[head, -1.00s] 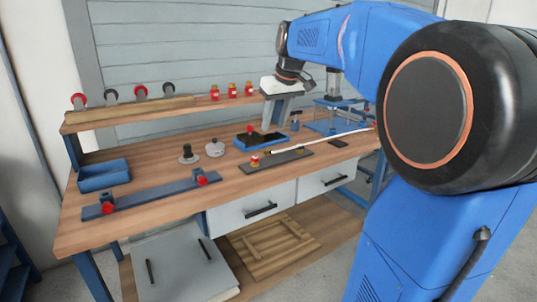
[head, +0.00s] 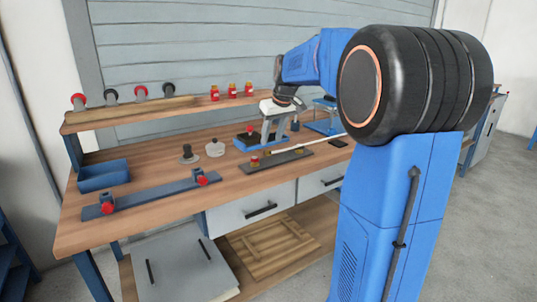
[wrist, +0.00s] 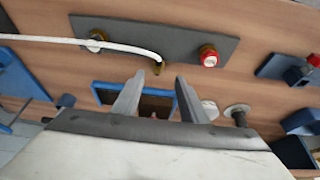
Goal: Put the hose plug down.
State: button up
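A small part with a red top, which looks like the hose plug (head: 250,129), stands in a blue tray (head: 279,144) with a dark inside. In the wrist view only a bit of its red shows low between the fingers, in front of the blue tray (wrist: 98,98). My gripper (head: 268,142) is in front of the tray in the head view, to the right of the red-topped part. In the wrist view its two fingers (wrist: 158,82) are apart, with nothing clearly held between them. I cannot tell whether a finger touches the tray.
A grey fitting bar (head: 277,159) with brass fittings and a white hose (wrist: 60,40) lies in front of the tray. A white-lidded pot (head: 215,149) and a dark knob (head: 188,154) stand to its left. A blue bin (head: 103,177) is at the far left.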

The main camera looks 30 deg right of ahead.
aim_at(268, 153)
jog(key=shift+d+x, duration=0.2)
jog(key=shift+x, duration=3.2)
jog(key=shift+w, duration=0.1)
grip_shut()
